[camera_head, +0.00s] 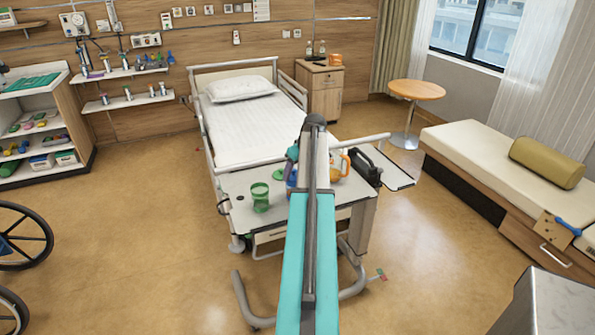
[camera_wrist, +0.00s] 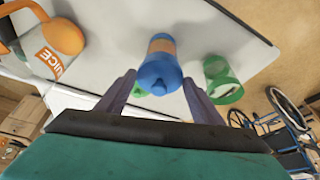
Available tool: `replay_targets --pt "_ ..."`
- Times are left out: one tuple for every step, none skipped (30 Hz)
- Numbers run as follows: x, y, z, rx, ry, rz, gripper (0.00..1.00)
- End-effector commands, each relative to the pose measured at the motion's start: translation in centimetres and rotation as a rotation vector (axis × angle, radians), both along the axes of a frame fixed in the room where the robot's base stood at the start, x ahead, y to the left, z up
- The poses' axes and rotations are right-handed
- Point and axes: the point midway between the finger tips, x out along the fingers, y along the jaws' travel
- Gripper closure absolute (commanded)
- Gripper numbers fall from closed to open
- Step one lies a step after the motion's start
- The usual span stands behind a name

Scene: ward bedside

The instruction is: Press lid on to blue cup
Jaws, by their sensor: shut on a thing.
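The blue cup (camera_wrist: 161,45), with an orange-brown band, is in the middle of the wrist view. A blue lid (camera_wrist: 160,74) with a small spout sits at its near end, in line with it. I cannot tell whether it is fully seated. My gripper (camera_wrist: 160,82) has its two fingers on either side of the lid, shut on it. In the head view my arm hides most of the blue cup (camera_head: 291,176) and the gripper, above the grey-white table (camera_head: 235,187).
A green cup (camera_head: 260,197) stands left of the arm; it also shows in the wrist view (camera_wrist: 222,82). An orange juice jug (camera_head: 341,164) and a black item (camera_head: 366,168) stand to the right. The bed (camera_head: 250,125) is behind. The table's front left is clear.

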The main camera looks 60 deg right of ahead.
Motion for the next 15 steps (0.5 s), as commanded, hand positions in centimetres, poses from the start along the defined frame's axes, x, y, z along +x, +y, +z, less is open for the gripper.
replay_targets --pt "0.00 0.00 0.00 0.000 0.000 0.000 0.60" --pt "0.00 0.00 0.00 0.000 0.000 0.000 0.60" --pt "0.00 0.00 0.00 0.000 0.000 0.000 0.60" --pt "0.00 0.00 0.00 0.000 0.000 0.000 0.60" --pt "0.00 0.00 0.00 0.000 0.000 0.000 0.60" --pt "0.00 -0.01 0.00 0.000 0.000 0.000 0.60" --pt "0.00 -0.01 0.00 0.000 0.000 0.000 0.60" --pt "0.00 -0.01 0.00 0.000 0.000 0.000 0.60" --pt "0.00 -0.01 0.00 0.000 0.000 0.000 0.38" --pt "0.00 -0.01 0.00 0.000 0.000 0.000 0.32" --pt "0.00 -0.01 0.00 0.000 0.000 0.000 0.27" --pt "0.00 -0.01 0.00 0.000 0.000 0.000 0.21" --pt "0.00 -0.01 0.00 0.000 0.000 0.000 0.17" --pt "0.00 0.00 0.00 0.000 0.000 0.000 0.17" --pt "0.00 0.00 0.00 0.000 0.000 0.000 0.17"
